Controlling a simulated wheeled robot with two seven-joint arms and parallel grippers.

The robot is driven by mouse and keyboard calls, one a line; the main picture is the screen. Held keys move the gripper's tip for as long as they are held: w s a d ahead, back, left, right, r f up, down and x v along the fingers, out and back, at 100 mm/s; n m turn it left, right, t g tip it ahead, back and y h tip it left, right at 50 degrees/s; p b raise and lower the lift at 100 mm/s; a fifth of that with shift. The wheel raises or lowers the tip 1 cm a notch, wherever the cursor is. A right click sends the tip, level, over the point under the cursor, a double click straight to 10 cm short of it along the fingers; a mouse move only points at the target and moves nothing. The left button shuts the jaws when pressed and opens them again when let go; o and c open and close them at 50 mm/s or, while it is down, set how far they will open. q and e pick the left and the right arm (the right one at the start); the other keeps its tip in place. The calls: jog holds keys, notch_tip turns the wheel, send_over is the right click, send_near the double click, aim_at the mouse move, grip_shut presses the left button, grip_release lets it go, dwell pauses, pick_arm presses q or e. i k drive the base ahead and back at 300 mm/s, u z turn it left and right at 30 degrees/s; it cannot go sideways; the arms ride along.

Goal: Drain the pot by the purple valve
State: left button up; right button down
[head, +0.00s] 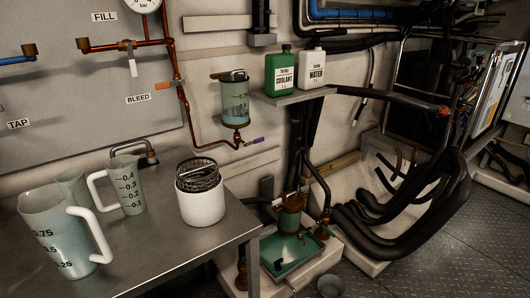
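A clear graduated pot (235,104) with pale green liquid in it is fixed to the wall, with a dark lid. Below it, a copper pipe carries a small valve with a purple handle (254,141) pointing out to the right. The handle lies nearly level, tilted slightly up. Whether the valve is open or closed I cannot tell. Neither of my grippers is in the head view.
Graduated jugs (60,240) and a white tub (203,207) with a wire basket stand on the metal table (165,257). Green and white bottles sit on a shelf (292,97) right of the pot. A green tray (287,252) and grey cup (330,286) are low down.

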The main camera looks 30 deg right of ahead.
aim_at(255, 141)
jog(key=z, duration=1.15)
jog(key=i, duration=0.75)
jog(key=u, duration=4.4)
jog(key=k, duration=2.2)
jog(key=z, duration=1.05)
